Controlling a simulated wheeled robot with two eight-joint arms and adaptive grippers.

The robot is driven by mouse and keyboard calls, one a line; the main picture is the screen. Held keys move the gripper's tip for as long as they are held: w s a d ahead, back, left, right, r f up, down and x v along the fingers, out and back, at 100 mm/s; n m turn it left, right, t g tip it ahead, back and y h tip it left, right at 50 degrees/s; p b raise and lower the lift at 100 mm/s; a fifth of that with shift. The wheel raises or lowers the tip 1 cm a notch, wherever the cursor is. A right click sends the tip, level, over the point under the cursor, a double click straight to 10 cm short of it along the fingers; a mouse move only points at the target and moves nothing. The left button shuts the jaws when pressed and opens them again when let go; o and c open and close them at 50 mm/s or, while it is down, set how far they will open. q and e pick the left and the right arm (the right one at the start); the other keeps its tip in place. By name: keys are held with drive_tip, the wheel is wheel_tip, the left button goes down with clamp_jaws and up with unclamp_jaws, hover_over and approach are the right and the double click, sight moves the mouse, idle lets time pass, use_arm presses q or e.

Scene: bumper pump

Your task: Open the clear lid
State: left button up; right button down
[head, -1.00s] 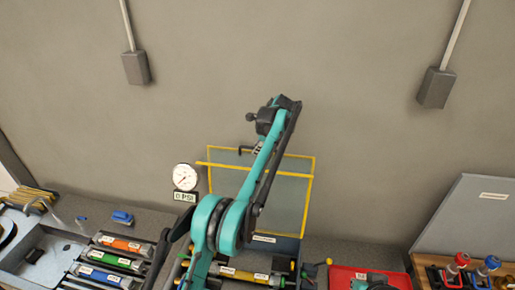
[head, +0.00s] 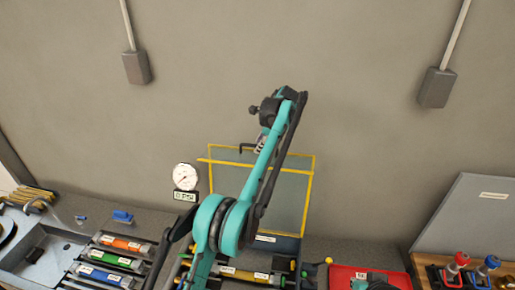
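The clear lid (head: 295,193), a see-through panel in a yellow frame, stands raised and near upright at the back of the dark box (head: 285,243) in the head view. A dark hooked handle (head: 246,148) shows at its top edge. My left arm crosses in front of the lid. My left gripper (head: 260,146) is near the lid's top edge by the handle, small and partly hidden by the arm, so its fingers and any contact are unclear. A teal and black part of mine shows at the bottom edge, but no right gripper fingers show.
A round pressure gauge (head: 185,176) stands left of the lid. A grey tray (head: 45,262) and labelled coloured cylinders (head: 120,243) lie at left. A red tray (head: 345,275) and a wooden rack with red and blue-topped items (head: 490,264) are at right. Wall behind.

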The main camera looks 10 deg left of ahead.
use_arm(q)
drive_tip(key=v, duration=0.4)
drive_tip(key=shift+d+f, duration=0.1)
drive_tip(key=shift+s, duration=0.1)
